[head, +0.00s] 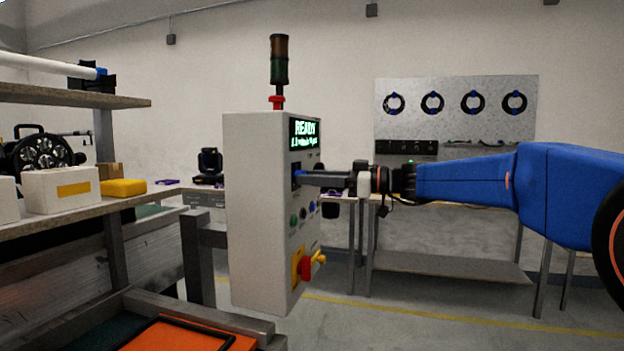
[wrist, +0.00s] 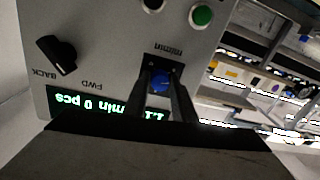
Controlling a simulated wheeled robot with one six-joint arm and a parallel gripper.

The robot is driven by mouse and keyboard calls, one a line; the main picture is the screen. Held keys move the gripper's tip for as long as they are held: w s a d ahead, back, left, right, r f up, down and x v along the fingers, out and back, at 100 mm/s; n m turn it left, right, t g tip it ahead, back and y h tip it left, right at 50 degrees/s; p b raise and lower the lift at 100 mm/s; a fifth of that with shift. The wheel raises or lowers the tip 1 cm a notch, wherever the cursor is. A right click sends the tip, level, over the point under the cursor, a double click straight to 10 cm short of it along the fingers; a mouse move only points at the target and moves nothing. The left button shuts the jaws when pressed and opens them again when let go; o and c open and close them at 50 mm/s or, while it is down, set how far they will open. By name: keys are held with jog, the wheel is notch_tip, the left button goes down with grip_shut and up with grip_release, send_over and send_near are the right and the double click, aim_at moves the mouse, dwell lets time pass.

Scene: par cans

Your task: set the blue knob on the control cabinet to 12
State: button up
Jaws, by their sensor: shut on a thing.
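The control cabinet (head: 259,215) is a pale grey box in the middle of the head view. Its front panel carries a lit green display (head: 304,132) reading READY with a second, smaller line. The blue knob (wrist: 160,82) sits between my gripper's fingers in the wrist view, below the display. My gripper (head: 302,178) reaches in from the right and is shut on the blue knob; the fingers hide most of it in the head view. The knob's scale and pointer cannot be read.
A black selector knob (wrist: 57,54) marked BACK and FWD is beside the blue knob. A green button (wrist: 201,15) is nearby. A red-and-yellow switch (head: 312,265) sticks out low on the cabinet. A shelf (head: 75,218) with boxes stands at left.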

jog(key=n, duration=1.1)
jog(key=n+t+h, duration=0.1)
jog(key=n, duration=1)
jog(key=shift+r, duration=0.1)
dwell(2.6)
dwell(0.3)
jog(key=o, duration=1)
